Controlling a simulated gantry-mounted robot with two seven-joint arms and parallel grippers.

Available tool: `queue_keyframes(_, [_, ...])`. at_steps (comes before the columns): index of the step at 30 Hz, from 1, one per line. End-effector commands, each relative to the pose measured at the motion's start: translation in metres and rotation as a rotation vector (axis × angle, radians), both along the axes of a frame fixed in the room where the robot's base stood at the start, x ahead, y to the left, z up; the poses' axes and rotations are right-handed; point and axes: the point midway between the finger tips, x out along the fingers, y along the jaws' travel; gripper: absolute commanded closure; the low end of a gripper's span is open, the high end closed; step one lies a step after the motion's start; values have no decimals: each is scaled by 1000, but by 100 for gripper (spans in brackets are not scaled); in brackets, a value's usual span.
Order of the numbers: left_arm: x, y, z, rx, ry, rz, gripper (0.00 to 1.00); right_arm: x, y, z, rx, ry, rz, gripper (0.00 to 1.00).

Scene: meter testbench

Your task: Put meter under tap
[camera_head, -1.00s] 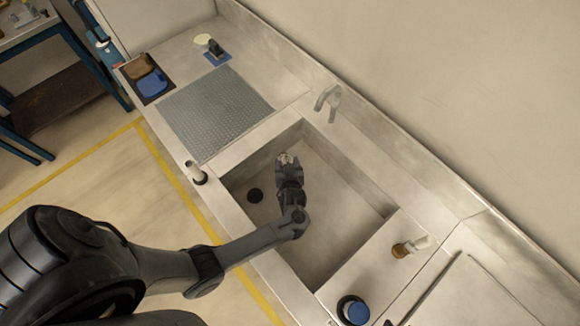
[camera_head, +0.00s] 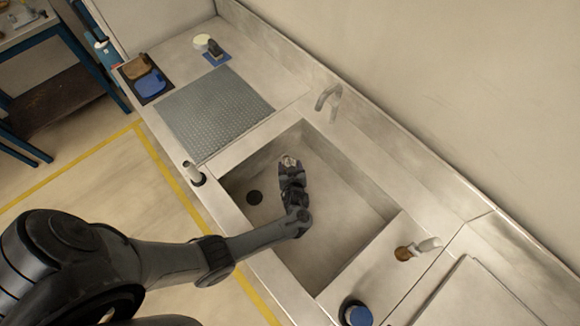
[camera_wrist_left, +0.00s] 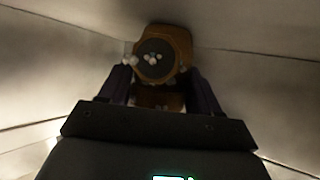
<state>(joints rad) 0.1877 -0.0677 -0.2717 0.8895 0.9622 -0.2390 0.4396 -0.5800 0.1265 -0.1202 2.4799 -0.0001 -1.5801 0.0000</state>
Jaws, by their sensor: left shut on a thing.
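My left gripper (camera_head: 290,172) is inside the sink (camera_head: 345,185), shut on the meter. In the left wrist view the meter (camera_wrist_left: 178,38) is an orange-brown body with a dark round end bearing several pale dots. It sits between the two fingers of my gripper (camera_wrist_left: 162,80). In the head view only a small pale part of the meter (camera_head: 289,161) shows beyond the fingers. The grey curved tap (camera_head: 330,99) stands on the sink's back rim, up and to the right of the gripper. My right gripper is not in view.
A dark drain (camera_head: 254,197) lies left of my gripper. A grey textured mat (camera_head: 214,113) lies beside the sink.

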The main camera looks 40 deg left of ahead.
Motion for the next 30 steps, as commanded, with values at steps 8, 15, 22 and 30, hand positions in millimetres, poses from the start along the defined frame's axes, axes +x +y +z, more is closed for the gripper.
queue_keyframes(8, [0, 0, -3, -1, 1, 0, 19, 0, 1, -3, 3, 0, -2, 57])
queue_keyframes(15, [0, 0, -3, -1, 1, 0, 12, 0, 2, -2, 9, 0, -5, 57])
queue_keyframes(22, [-2, -2, 2, -1, 1, 0, 12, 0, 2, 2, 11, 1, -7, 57])
queue_keyframes(30, [-26, -30, 22, -5, 1, -1, 12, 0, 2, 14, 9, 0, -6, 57])
